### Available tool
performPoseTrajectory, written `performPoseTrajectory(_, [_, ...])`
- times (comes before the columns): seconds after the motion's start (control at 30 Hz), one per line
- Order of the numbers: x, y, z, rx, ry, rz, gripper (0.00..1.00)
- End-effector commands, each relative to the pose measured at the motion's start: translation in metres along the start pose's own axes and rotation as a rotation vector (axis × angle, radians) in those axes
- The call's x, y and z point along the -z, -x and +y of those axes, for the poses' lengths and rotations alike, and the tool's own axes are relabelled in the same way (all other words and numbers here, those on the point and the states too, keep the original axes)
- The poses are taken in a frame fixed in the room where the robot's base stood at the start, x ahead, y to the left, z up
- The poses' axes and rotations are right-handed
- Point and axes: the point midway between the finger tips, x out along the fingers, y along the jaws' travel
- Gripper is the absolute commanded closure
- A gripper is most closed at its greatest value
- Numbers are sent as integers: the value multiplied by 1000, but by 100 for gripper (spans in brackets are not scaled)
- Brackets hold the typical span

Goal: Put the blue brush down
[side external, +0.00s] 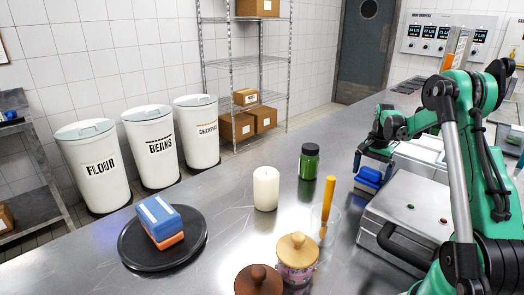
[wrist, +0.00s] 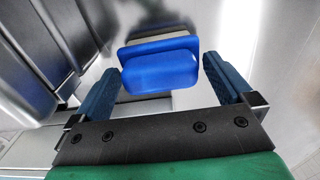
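The blue brush (wrist: 160,66) has a smooth blue body and a pale beige strip along its far side in the wrist view. It also shows in the side view as a small blue block (side external: 369,177), low by the counter beside the grey machine. My gripper (wrist: 162,72) has two blue-padded fingers spread wide, one on each side of the brush. A gap shows between the brush and each finger, so the gripper looks open around it. In the side view my gripper (side external: 374,158) is right above the brush. The brush's underside is hidden.
A grey machine with a black handle (side external: 405,245) stands close on the right. A green jar (side external: 309,161), a white candle (side external: 266,188), a glass with an orange-handled tool (side external: 328,205) and lidded pots (side external: 297,258) stand to the left. A black plate (side external: 130,250) holds blue and orange blocks.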

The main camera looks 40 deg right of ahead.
Motion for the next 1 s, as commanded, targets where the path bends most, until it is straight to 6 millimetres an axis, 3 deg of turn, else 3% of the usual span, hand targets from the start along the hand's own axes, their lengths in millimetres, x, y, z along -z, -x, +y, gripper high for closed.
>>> performPoseTrajectory(0.17, [0, 9, 0, 0, 0, 0, 0])
performPoseTrajectory(0.6, [0, 97, 0, 0, 0, 0, 0])
performPoseTrajectory(0.83, [0, 120, 0, 0, 2, 1, 0])
performPoseTrajectory(0.93, [-10, 126, -6, 10, 45, 13, 0])
performPoseTrajectory(1.0, [-28, 132, -17, 29, 125, 37, 0])
